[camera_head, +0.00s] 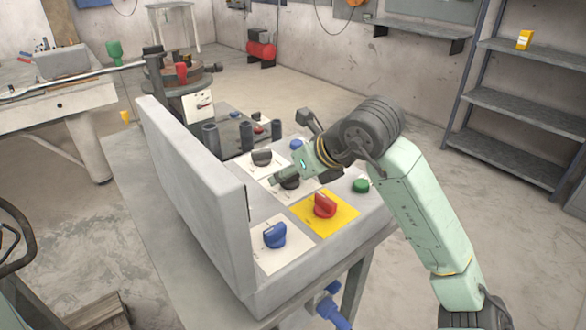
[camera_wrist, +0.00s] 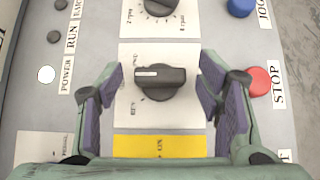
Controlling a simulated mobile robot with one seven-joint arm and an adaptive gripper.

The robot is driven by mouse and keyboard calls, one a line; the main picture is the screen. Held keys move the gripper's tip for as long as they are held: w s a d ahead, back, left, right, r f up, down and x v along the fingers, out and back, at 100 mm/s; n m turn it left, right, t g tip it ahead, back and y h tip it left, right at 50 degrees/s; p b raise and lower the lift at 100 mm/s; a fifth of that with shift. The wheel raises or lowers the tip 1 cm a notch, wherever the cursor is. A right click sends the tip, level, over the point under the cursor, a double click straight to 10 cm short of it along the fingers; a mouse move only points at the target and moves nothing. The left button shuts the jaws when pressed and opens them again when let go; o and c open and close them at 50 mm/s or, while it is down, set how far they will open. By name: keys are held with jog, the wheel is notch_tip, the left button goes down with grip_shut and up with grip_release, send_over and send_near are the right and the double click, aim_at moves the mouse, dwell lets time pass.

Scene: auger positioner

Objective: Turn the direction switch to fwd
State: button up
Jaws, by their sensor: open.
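The direction switch (camera_wrist: 160,82) is a dark rotary knob on a white plate in the middle of the wrist view. Its pale mark points left. Small print beside it on the left seems to read FWD above and REV below. My gripper (camera_wrist: 160,70) is open, with one finger on each side of the knob and visible gaps between. I cannot tell how far above the panel the fingertips are. In the head view, my gripper (camera_head: 291,177) is over the panel and partly covers the dark switch (camera_head: 290,184).
A dark rpm knob (camera_wrist: 159,5) is above the switch in the wrist view. A red STOP button (camera_wrist: 258,81) is close to the right finger. A red knob (camera_head: 324,205), a blue knob (camera_head: 274,235) and a green button (camera_head: 360,186) are nearby. An upright grey panel (camera_head: 195,190) stands along the left.

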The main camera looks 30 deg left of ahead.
jog(key=shift+c, duration=0.5)
jog(key=c, duration=1.1)
